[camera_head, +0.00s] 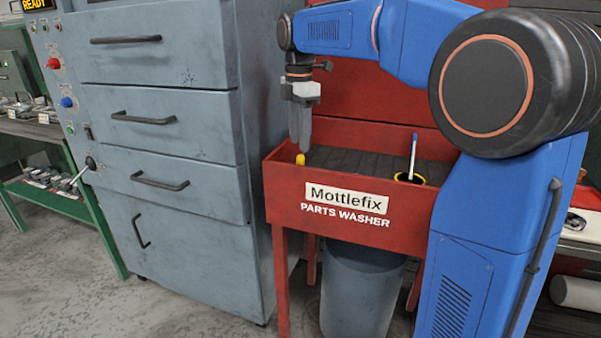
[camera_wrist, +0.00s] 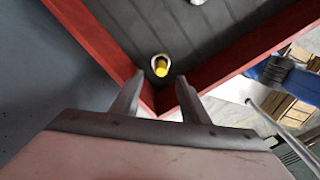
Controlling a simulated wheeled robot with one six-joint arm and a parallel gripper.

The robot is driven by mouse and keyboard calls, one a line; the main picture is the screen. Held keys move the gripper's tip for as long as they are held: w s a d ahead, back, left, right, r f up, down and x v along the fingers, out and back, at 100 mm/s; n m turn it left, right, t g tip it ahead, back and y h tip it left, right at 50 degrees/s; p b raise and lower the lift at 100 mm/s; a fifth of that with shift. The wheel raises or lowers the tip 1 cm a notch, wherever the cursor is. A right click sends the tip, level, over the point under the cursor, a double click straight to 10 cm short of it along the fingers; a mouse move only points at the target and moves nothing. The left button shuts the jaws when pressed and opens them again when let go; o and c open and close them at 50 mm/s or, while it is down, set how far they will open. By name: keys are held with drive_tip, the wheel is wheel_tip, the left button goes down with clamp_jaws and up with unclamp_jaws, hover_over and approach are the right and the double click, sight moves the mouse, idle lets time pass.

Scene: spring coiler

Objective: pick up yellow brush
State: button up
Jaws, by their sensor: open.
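The yellow brush (camera_head: 300,159) shows as a small yellow tip at the left corner of the red parts washer (camera_head: 283,186). In the wrist view the brush (camera_wrist: 161,66) appears end-on as a yellow round end, in a pale ring on the dark washer floor near the corner. My gripper (camera_head: 304,145) points down over that corner, just above the brush. In the wrist view my gripper (camera_wrist: 160,80) is open, with its fingers apart and the yellow end between and beyond their tips. Nothing is between the fingertips. The brush's lower part is hidden.
A yellow-rimmed cup (camera_head: 402,179) with a blue-and-white handled tool (camera_head: 413,150) stands at the washer's right. The washer's red walls (camera_wrist: 232,68) meet close to my fingers. A grey drawer cabinet (camera_head: 180,60) stands close on the left. A grey bin (camera_head: 355,295) is below.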

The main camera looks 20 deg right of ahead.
sight(301, 159)
drive_tip(key=shift+d+f, duration=0.15)
drive_tip(key=shift+f, duration=3.4)
clamp_jaws()
